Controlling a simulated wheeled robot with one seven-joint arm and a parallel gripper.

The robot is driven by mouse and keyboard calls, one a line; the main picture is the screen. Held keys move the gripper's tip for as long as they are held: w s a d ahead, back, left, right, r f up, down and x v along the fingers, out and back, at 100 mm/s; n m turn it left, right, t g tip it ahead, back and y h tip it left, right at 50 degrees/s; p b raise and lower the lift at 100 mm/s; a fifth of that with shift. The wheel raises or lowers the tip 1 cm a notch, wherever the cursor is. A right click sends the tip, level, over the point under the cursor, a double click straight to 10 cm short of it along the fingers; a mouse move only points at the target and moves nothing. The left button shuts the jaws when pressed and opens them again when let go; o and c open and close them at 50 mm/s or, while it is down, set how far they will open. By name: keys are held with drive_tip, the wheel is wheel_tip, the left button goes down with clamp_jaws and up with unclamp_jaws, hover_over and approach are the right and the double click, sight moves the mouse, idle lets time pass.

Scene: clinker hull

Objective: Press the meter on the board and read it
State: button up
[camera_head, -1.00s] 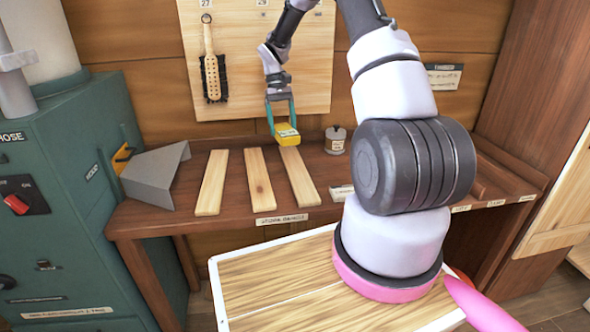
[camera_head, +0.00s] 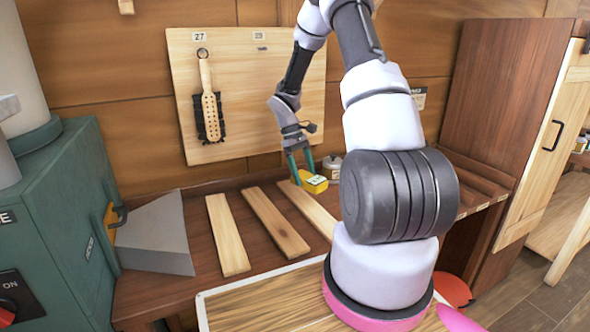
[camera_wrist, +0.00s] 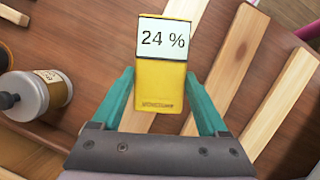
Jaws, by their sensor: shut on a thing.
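The yellow meter (camera_head: 315,184) is held between the teal fingers of my gripper (camera_head: 303,168), at the far end of the rightmost of three pale boards (camera_head: 312,211). In the wrist view the meter (camera_wrist: 160,90) shows its face, and its display reads "24 %". My gripper (camera_wrist: 160,105) is shut on the meter's sides. The meter appears to be at or just over the board; its contact face is hidden. The other two boards, the left one (camera_head: 228,236) and the middle one (camera_head: 275,222), lie alongside on the bench.
A small labelled jar (camera_head: 331,168) stands close to the right of the meter. A brush (camera_head: 208,105) hangs on the wall panel (camera_head: 245,75). A grey metal hopper (camera_head: 158,235) and green machine (camera_head: 60,210) are at the left.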

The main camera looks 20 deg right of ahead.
drive_tip(key=shift+f, duration=3.15)
drive_tip(key=shift+s+f, duration=0.1)
drive_tip(key=shift+f, duration=0.35)
drive_tip(key=shift+r, duration=4.05)
